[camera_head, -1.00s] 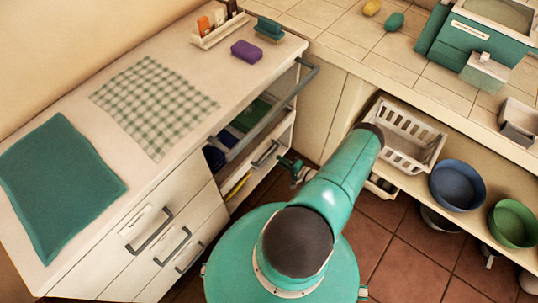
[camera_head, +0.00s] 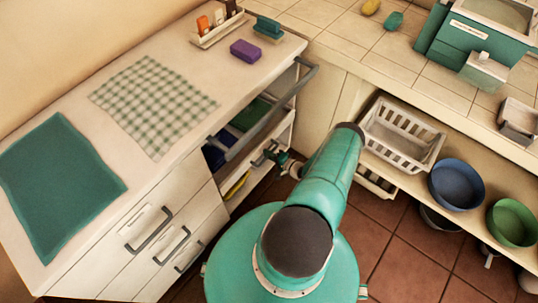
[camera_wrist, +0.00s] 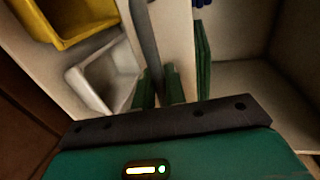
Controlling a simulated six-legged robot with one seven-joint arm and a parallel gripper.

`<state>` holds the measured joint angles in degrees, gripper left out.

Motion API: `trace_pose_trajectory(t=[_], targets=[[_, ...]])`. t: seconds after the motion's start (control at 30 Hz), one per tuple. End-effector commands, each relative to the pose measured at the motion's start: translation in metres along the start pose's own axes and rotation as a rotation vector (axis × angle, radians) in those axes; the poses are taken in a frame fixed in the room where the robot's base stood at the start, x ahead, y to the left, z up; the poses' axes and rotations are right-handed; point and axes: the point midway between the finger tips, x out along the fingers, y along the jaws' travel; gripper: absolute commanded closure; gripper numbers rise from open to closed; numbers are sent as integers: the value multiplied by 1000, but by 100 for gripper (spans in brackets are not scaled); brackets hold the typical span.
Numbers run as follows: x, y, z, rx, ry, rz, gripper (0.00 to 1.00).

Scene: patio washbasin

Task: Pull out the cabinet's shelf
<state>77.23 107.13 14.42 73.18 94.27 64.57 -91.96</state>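The cabinet (camera_head: 130,255) on the left has an open bay at its right end. A lower pull-out shelf (camera_head: 242,190) shows there, with a yellow thing on it and a grey bar handle. My gripper (camera_head: 272,154) is at this handle. In the wrist view, the grey bar (camera_wrist: 144,40) runs down to my two green fingertips (camera_wrist: 158,85), which appear to lie either side of it. I cannot tell whether they are clamped on it. The wrist view also shows a yellow bin (camera_wrist: 75,20) and a white bin (camera_wrist: 100,78) beside the bar.
A longer grey bar (camera_head: 275,120) crosses the bay above my gripper. A white basket (camera_head: 400,135), blue bowl (camera_head: 457,186) and green bowl (camera_head: 511,223) stand on the right-hand shelf. The tiled floor (camera_head: 395,240) to the right of my base is mostly clear.

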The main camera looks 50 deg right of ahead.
Motion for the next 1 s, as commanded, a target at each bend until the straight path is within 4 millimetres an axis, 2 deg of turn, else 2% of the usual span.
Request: trace_pose_trajectory(t=[0.27, 0.47, 0.67, 1.0], targets=[[-5, 1, 0, 0, 0, 0, 100], [-26, 6, -1, 0, 2, 1, 100], [-67, 14, -1, 2, 3, 2, 100], [-159, 33, -1, 0, 4, 2, 100]])
